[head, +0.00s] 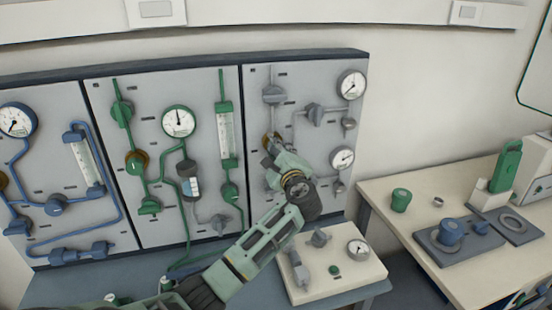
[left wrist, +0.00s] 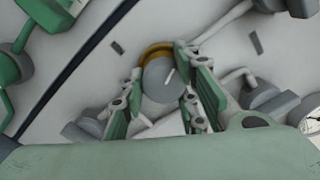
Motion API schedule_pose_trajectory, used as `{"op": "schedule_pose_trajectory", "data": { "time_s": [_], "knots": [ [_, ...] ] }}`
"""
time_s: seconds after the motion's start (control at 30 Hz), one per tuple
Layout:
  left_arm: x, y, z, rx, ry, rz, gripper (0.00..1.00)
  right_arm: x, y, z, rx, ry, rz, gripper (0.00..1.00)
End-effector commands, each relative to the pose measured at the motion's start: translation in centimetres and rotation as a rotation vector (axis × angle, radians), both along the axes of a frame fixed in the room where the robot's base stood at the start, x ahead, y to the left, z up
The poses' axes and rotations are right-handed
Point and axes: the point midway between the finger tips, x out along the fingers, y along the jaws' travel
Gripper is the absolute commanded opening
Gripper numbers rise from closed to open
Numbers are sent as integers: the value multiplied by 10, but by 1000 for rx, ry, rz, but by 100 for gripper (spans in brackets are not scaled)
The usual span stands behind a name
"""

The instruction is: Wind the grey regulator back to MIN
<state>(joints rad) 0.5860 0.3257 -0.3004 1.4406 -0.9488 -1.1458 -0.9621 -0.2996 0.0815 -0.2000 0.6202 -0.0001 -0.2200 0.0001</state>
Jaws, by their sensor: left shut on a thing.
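The grey regulator is a round grey knob (left wrist: 160,80) with a brass ring behind it, on the right-hand grey panel. In the left wrist view its face shows a short white pointer line tilted a little off upright. My left gripper (left wrist: 166,78) has a green finger on each side of the knob and is shut on it. In the head view my left gripper (head: 273,146) reaches up to the panel and mostly hides the regulator, with the brass ring showing at its tip. The MIN mark cannot be read. My right gripper is not in view.
Grey pipes, valves and two dial gauges (head: 351,84) (head: 342,158) surround the regulator. Panels with green and blue fittings stand to the left. A cream box (head: 345,283) with a gauge sits below. A side table (head: 400,222) with green and blue items stands right.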

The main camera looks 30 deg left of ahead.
Motion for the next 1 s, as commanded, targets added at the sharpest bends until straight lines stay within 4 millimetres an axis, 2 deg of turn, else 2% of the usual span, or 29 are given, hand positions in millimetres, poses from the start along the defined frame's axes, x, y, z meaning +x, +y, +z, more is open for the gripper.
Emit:
{"op": "schedule_pose_trajectory", "data": {
  "time_s": [0.03,0.7,1.0],
  "knots": [
    [-1,0,-17,-41,-19,5,2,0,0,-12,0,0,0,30],
    [4,-5,-19,-454,-498,4,2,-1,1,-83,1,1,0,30],
    [5,-6,-17,-598,-667,5,2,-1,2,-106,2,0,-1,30]
  ]
}}
